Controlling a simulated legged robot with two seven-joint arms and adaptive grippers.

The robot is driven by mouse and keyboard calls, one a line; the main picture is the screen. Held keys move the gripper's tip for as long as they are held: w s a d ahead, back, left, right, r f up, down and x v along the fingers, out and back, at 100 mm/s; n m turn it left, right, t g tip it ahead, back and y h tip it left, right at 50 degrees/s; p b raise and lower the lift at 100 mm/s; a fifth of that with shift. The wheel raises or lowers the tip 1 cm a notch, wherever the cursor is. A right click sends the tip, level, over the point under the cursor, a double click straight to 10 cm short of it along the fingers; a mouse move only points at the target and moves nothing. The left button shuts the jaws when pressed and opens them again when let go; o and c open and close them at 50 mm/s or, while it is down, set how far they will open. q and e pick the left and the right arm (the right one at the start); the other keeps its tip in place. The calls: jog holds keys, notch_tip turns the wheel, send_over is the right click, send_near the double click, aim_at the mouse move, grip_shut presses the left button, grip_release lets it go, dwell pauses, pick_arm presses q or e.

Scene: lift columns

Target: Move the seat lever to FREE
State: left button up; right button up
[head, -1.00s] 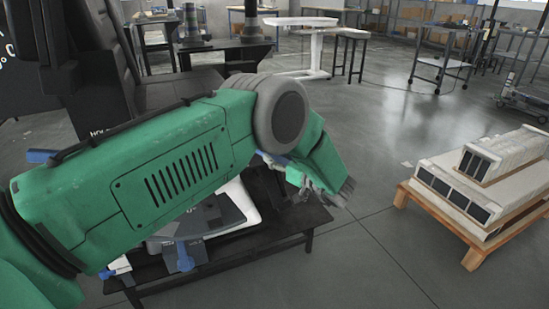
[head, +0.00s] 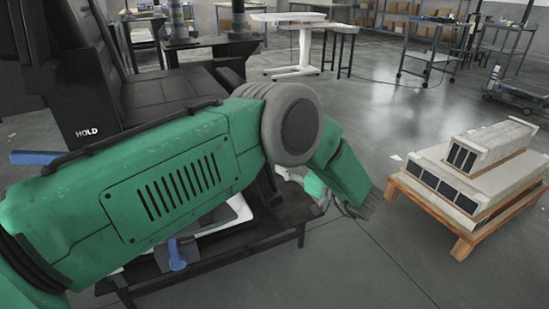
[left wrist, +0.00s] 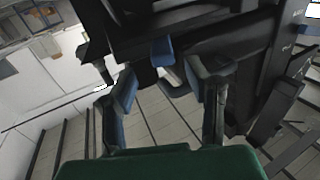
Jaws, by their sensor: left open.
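The black seat (head: 170,97) stands at the left of the head view, with a HOLD label (head: 87,132) on its side. A blue-ended lever (head: 36,157) sticks out left below that label, partly hidden by my green left arm. In the left wrist view, my left gripper (left wrist: 163,72) is open, its two blue-padded fingers apart. A blue handle end (left wrist: 161,51) shows between and just beyond the fingertips, not gripped. I cannot tell whether it is the same lever. My right gripper is in neither view.
Another blue handle (head: 176,256) hangs by a low black bench (head: 230,247) below my arm. A wooden pallet (head: 457,232) with pale boxed units stands at right. Tables and shelves line the back. The floor between bench and pallet is clear.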

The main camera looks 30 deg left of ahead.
pick_arm(q)
jog(key=shift+s+d, duration=0.2)
jog(key=shift+d, duration=0.6)
jog(key=shift+s+d, duration=0.15)
jog(key=shift+d, duration=0.65)
jog(key=s+a+f+m+t+h+p, duration=0.2)
jog(key=s+f+m+t+h+p, duration=0.55)
jog(key=s+f+m+h, duration=0.4)
jog(key=s+m+g+h+p, duration=0.3)
jog(key=s+g, duration=0.7)
jog(key=s, duration=1.8)
jog(key=m+h, duration=0.2)
jog(key=h, duration=0.1)
jog(key=shift+s+d+r+p, duration=0.25)
jog(key=shift+r+p, duration=0.05)
jog(key=shift+p, duration=0.1)
